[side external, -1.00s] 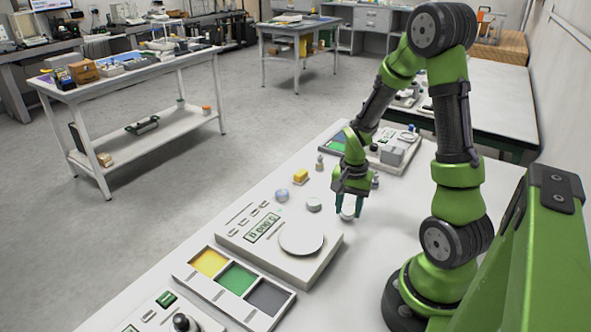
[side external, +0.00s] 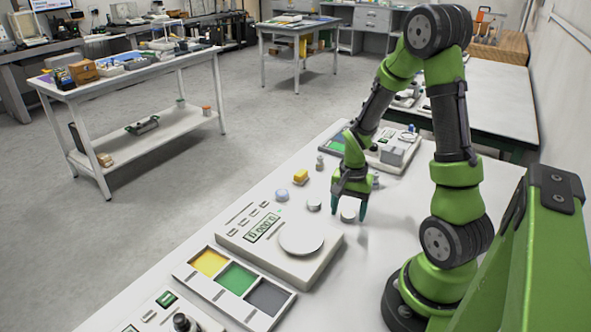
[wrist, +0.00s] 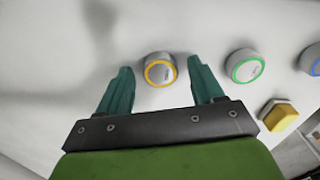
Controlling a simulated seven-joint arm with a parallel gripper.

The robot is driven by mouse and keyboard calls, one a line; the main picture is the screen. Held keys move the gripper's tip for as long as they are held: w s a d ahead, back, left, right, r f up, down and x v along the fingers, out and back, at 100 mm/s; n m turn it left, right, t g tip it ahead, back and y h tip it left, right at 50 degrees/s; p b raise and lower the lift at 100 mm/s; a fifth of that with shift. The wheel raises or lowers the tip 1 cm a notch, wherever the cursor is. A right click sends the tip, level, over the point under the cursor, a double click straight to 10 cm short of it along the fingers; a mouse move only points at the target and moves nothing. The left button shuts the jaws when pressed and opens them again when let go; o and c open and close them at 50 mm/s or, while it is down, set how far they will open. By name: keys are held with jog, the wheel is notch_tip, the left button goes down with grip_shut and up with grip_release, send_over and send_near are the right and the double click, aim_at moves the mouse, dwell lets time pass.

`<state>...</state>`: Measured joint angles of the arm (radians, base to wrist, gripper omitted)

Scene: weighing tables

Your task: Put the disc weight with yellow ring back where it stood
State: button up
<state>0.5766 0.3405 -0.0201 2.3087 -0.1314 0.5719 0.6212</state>
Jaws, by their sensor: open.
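The disc weight with yellow ring (wrist: 160,72) lies on the white table, its ringed face turned up to the wrist camera. In the side view the disc (side external: 348,217) sits under my gripper (side external: 348,208). My gripper (wrist: 161,68) is open, with a green finger on each side of the disc and clear gaps to it in the wrist view. The fingers look slightly above the table.
A green-ringed disc (wrist: 244,66), a blue-ringed disc (wrist: 313,60) and a yellow block (wrist: 280,115) stand close by. The scale (side external: 317,262) with its empty round pan is nearer the camera, beside a tray with coloured compartments (side external: 275,312).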

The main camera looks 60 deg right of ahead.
aim_at(348, 214)
notch_tip(348, 214, up, 12)
jog(key=f, duration=0.1)
jog(key=a+r+n+t+y, duration=0.1)
jog(key=a+r+n+t, duration=0.2)
jog(key=a+r+n, duration=0.3)
jog(key=s+a+r+n+t+y, duration=0.1)
jog(key=a+r+n+t, duration=0.3)
jog(key=a, duration=1)
notch_tip(348, 214, up, 3)
jog(key=shift+s+f+n, duration=0.2)
jog(key=shift+n, duration=0.7)
